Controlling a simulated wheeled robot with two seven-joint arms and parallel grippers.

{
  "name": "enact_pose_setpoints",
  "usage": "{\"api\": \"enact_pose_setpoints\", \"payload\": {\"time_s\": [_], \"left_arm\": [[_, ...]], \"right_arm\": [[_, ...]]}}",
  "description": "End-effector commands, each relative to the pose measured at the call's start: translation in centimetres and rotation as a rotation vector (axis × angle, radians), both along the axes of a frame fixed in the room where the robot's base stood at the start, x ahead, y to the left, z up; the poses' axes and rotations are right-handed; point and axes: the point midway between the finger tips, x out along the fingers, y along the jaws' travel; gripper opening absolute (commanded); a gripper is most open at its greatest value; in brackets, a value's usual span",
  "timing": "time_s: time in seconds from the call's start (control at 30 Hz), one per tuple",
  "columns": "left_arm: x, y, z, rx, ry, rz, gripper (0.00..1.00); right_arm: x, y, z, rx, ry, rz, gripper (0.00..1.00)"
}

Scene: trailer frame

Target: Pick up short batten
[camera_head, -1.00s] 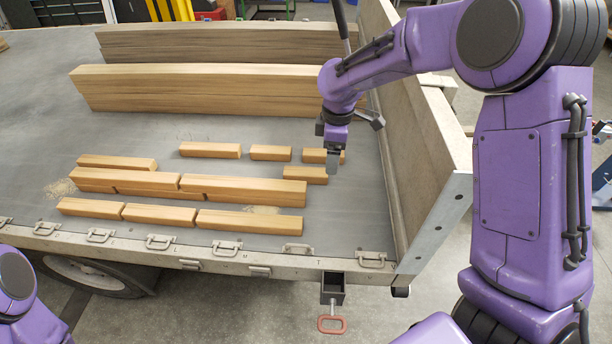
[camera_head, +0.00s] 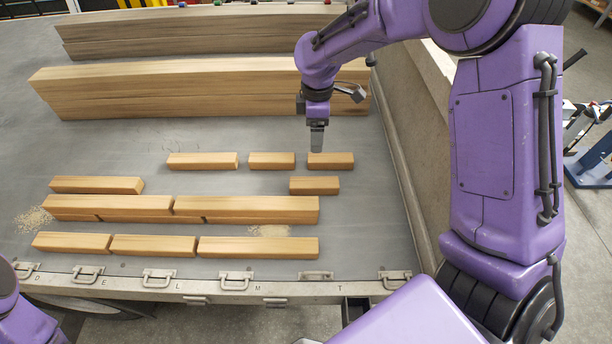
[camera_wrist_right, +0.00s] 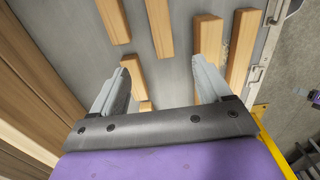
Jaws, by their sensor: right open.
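Several short wooden battens lie on the grey trailer bed. One (camera_head: 331,160) is at the right end of the back row, with another (camera_head: 272,160) to its left and one (camera_head: 315,185) just in front of it. My right gripper (camera_head: 316,146) points down over the left end of the back-row right batten; I cannot tell the exact height gap. In the right wrist view, its two fingers (camera_wrist_right: 160,82) are apart, with a small piece of wood (camera_wrist_right: 145,106) showing between them. My left gripper is out of view; only part of its arm shows at lower left.
Longer battens (camera_head: 258,247) lie in rows towards the front edge. Large beams (camera_head: 190,88) lie across the back. A side board (camera_head: 415,130) stands right of the battens. Bare bed (camera_head: 365,220) lies between it and the battens.

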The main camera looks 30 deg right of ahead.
Motion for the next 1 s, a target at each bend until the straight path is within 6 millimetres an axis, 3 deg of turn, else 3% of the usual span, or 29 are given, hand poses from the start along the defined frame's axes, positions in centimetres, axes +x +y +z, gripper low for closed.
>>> {"api": "enact_pose_setpoints", "payload": {"time_s": [0.03,0.27,0.67,1.0], "left_arm": [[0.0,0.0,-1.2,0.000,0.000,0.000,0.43],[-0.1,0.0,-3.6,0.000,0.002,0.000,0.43],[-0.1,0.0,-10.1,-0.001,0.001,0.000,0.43],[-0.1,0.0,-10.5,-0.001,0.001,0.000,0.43]], "right_arm": [[0.0,0.0,-1.2,0.000,0.001,0.000,0.78],[0.2,0.4,-3.7,0.000,0.001,0.007,0.78],[0.1,0.1,-10.1,0.001,0.001,0.003,0.78],[0.0,0.1,-14.9,0.000,0.004,0.002,0.78]]}}
